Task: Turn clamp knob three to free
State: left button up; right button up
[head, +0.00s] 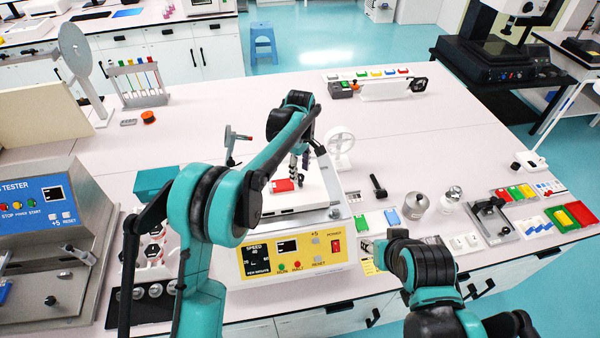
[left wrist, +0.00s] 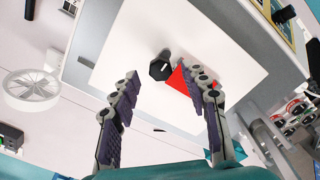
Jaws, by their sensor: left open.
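A black knob with a hexagonal face (left wrist: 159,70) stands over a white plate (left wrist: 130,45) in the left wrist view. I cannot tell whether it is knob three. My left gripper (left wrist: 165,88) is open, with one finger on each side of the knob's line and a gap to it. A red piece (left wrist: 180,82) lies beside the knob, partly behind the right finger. In the head view my left gripper (head: 296,172) hangs over the yellow-fronted tester (head: 290,248), near the red piece (head: 283,186); the knob is hidden there. My right gripper (head: 378,252) is at the tester's right, its fingers unclear.
A small white fan (head: 341,140) stands behind the tester. A black-handled tool (head: 378,187), weights (head: 415,206) and coloured trays (head: 580,212) are to the right. A blue-panelled tester (head: 45,205) stands at the left.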

aim_at(299, 176)
pick_arm(q)
notch_tip(299, 176, up, 10)
jog(key=shift+r, duration=0.25)
dwell(0.3)
jog(key=s+a+f+m+t+b, duration=0.1)
jog(key=s+a+m+t+b, duration=0.3)
jog(key=s+a+b, duration=0.7)
jog(key=s+a+f+m+t+b, duration=0.1)
jog(key=s+a+f+m, duration=0.2)
jog(key=s+f, duration=0.5)
jog(key=s+a+f+m+t+b, duration=0.2)
jog(key=s+a+f+m, duration=0.1)
jog(key=s+f, duration=0.5)
jog(key=s+m, duration=0.1)
jog(key=s, duration=0.2)
jog(key=shift+s+a+b, duration=0.2)
jog(key=shift+b, duration=0.1)
